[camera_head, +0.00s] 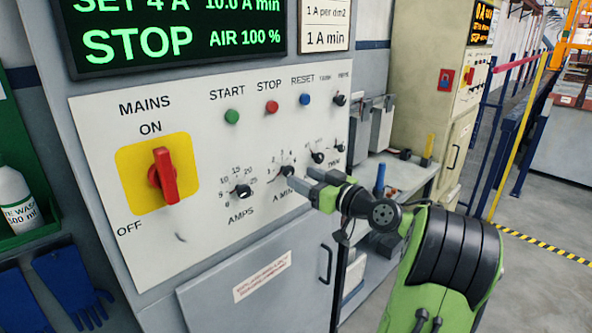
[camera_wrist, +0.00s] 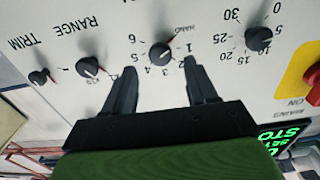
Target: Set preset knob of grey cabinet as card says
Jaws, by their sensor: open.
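The grey cabinet (camera_head: 270,235) has a white panel with a row of black knobs. My gripper (camera_head: 301,178) is open at the A MIN knob (camera_head: 286,171). In the wrist view, my gripper's fingertips (camera_wrist: 159,66) lie on either side of and just below this knob (camera_wrist: 162,54), apart from it. Its scale shows HAND and 1 to 6; its pointer seems turned toward HAND, but is small. No PRESET label is readable. The card (camera_head: 325,25) reads 1 A per dm2 and 1 A min. The display (camera_head: 180,35) reads SET 4 A, 10.0 A min, STOP, AIR 100 %.
The AMPS knob (camera_wrist: 259,38) is on one side, RANGE (camera_wrist: 88,66) and TRIM (camera_wrist: 38,77) on the other. A red mains switch (camera_head: 162,176) and START (camera_head: 232,117), STOP (camera_head: 271,107) and RESET (camera_head: 305,99) buttons share the panel. A beige cabinet (camera_head: 420,100) stands behind.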

